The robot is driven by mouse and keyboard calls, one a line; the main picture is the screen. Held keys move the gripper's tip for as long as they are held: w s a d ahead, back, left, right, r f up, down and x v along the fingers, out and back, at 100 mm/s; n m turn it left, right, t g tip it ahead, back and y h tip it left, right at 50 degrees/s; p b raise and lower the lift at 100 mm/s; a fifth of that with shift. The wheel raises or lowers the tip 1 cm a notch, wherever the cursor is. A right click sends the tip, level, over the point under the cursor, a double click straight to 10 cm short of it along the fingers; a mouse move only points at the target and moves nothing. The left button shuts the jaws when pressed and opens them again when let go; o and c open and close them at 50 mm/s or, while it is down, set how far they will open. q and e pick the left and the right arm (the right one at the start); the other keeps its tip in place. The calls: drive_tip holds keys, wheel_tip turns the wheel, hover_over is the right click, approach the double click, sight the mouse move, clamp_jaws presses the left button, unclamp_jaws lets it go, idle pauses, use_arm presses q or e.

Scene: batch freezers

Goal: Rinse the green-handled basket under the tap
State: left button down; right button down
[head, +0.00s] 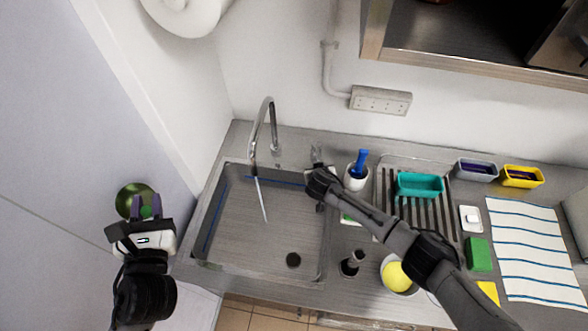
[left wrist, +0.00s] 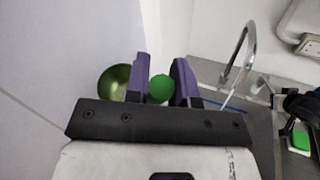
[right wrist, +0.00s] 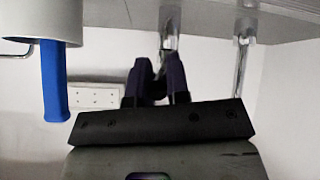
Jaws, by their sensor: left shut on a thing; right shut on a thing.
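The basket (head: 130,197), a round olive-green bowl shape, is left of the sink, outside its rim. My left gripper (head: 149,205) is shut on its green handle (left wrist: 161,89); in the left wrist view the basket (left wrist: 113,83) shows partly behind a finger. The curved metal tap (head: 268,115) stands at the back of the sink (head: 240,215). A thin stream of water (head: 261,200) falls from it into the basin. My right gripper (right wrist: 158,75) is shut on a metal tap lever (right wrist: 169,35) behind the sink.
Right of the sink are a white cup with a blue-handled brush (head: 361,160), a teal tub (head: 419,185) on a drainer, a yellow ball in a bowl (head: 397,275), a green sponge (head: 478,254) and a striped cloth (head: 535,250). The basin is otherwise clear.

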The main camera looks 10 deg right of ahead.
drive_tip(key=c, duration=1.1)
unclamp_jaws()
drive_tip(key=shift+s, duration=0.1)
drive_tip(key=v, duration=1.2)
drive_tip(key=shift+p, duration=0.35)
drive_tip(key=shift+f, duration=0.1)
